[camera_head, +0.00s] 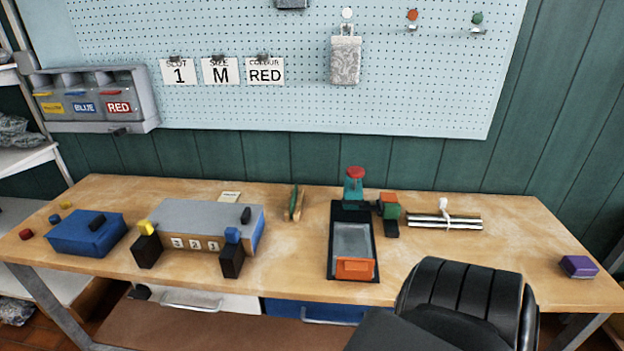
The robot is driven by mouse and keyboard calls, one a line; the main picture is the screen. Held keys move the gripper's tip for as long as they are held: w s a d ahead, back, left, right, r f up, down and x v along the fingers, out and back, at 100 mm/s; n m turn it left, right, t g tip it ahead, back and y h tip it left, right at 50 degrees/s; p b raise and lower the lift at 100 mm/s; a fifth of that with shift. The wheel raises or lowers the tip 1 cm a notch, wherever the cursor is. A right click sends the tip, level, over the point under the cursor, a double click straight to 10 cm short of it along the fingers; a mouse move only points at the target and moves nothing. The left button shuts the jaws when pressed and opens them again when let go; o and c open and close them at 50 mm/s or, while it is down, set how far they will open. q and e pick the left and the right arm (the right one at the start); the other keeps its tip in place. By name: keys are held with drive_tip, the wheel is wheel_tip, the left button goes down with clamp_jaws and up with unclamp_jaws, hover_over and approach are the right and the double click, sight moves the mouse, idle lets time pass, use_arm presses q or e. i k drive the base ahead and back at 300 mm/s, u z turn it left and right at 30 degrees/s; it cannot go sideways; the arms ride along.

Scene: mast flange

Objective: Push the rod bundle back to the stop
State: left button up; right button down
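The rod bundle (430,221) is several silvery rods lying side by side on the right half of the bench. A white tie or knob (444,205) stands up near its middle. Its left end lies just right of a small dark block (391,226) beside a green and orange block (390,206); I cannot tell whether they touch. No part is clearly recognisable as the stop. Neither of my grippers can be made out in view.
A black ribbed shape (462,297) covers the front edge at right. A dark fixture with a grey plate (352,245) stands left of the rods, and a purple block (579,266) lies far right. Bench (510,240) between rods and purple block is clear.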

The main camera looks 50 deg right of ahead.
sight(446, 217)
drive_tip(key=u, duration=0.95)
drive_tip(key=k, duration=1.65)
drive_tip(key=z, duration=0.75)
